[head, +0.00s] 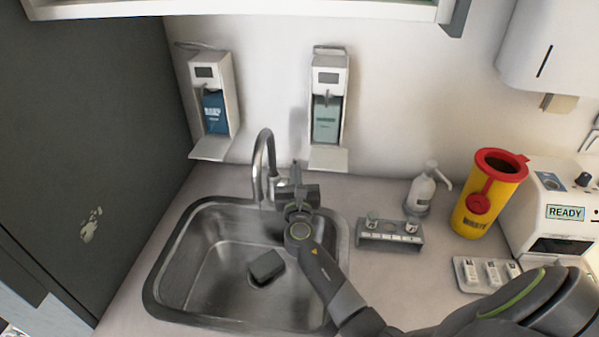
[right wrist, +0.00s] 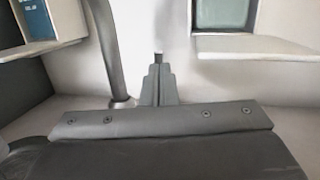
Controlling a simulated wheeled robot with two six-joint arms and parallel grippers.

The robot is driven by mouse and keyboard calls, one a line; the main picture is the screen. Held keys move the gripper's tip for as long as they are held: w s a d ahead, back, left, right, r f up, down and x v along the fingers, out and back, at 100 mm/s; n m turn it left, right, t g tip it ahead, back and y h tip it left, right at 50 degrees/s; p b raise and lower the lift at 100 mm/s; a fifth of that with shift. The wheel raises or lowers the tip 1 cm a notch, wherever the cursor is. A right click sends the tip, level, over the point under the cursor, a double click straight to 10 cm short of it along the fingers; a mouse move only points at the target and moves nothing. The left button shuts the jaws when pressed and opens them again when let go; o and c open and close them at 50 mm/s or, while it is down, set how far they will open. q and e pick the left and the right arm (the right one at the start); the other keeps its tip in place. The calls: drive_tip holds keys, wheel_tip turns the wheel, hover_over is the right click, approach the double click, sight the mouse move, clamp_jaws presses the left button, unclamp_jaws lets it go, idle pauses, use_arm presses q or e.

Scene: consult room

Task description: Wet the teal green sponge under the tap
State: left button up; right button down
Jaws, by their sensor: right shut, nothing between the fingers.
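The metal sink (head: 190,270) is set in the counter. Its curved tap (head: 262,150) rises at the back rim, and no water shows under it. A dark block (head: 267,266) lies on the sink floor. It looks grey rather than teal, so I cannot tell if it is the sponge. My right gripper (head: 296,172) is shut and empty, just right of the tap. In the right wrist view its closed fingers (right wrist: 158,72) point at the wall beside the tap pipe (right wrist: 107,50). Whether they touch the tap's handle is hidden. My left gripper is not in view.
Two wall dispensers, a blue-labelled one (head: 213,108) and a green-labelled one (head: 327,105), hang above the sink. Right of it stand a small rack (head: 390,238), a pump bottle (head: 420,192), a yellow bin (head: 485,205) and a white machine (head: 560,205).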

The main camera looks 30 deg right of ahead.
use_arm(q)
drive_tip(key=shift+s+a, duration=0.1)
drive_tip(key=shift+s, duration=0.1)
use_arm(e)
drive_tip(key=shift+a+r, duration=0.1)
drive_tip(key=shift+a, duration=0.05)
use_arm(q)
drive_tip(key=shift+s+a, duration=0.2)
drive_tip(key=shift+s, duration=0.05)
use_arm(e)
drive_tip(key=shift+w+d+r, duration=0.5)
drive_tip(key=shift+w+r, duration=0.1)
drive_tip(key=shift+r, duration=0.2)
